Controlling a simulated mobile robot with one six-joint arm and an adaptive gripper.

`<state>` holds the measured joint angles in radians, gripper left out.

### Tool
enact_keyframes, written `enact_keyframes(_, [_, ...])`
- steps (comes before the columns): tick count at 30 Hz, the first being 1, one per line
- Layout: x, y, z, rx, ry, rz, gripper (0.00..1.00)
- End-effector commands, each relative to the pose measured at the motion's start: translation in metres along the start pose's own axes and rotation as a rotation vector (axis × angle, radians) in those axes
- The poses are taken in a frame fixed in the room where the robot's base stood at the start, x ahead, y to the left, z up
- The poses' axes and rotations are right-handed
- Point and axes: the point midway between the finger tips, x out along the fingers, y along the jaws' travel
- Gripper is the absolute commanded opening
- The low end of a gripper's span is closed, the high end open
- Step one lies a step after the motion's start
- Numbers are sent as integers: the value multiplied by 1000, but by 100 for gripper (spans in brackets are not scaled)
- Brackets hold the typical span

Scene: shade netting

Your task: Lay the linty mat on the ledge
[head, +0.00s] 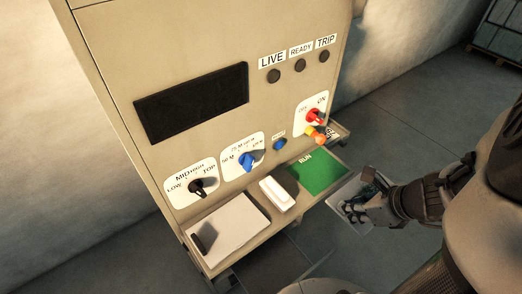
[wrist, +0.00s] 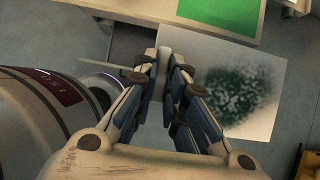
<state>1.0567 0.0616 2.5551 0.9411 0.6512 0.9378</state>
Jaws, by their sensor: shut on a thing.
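The linty mat (wrist: 270,65) is a pale, flat square with a dark, speckled patch. My gripper (wrist: 162,75) is shut on its left edge in the wrist view. In the head view the mat (head: 372,216) is held off the cabinet's right front, partly hidden by my gripper (head: 352,207). The ledge (head: 282,218) runs along the foot of the control cabinet's face. The mat is beside the ledge, and its upper edge lies close to the ledge or overlaps it in the wrist view; I cannot tell whether they touch.
On the ledge are a green panel marked RUN (head: 318,171), a white block (head: 277,193) and a pale plate (head: 236,222) with a dark piece at its corner. Knobs, including a red one (head: 314,117), jut from the cabinet face above. Open floor lies to the right.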

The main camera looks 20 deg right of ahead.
Motion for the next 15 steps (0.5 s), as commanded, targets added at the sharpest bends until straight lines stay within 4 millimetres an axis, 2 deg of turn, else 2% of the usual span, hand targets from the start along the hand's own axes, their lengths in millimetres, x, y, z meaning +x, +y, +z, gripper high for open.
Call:
enact_keyframes(3, [9, 3, 23, -8, 2, 11, 0])
enact_keyframes(11, [17, 3, 46, 0, 0, 10, 0])
enact_keyframes(12, [20, 4, 49, -1, 6, 10, 0])
enact_keyframes(15, [40, 4, 74, -11, 3, 8, 0])
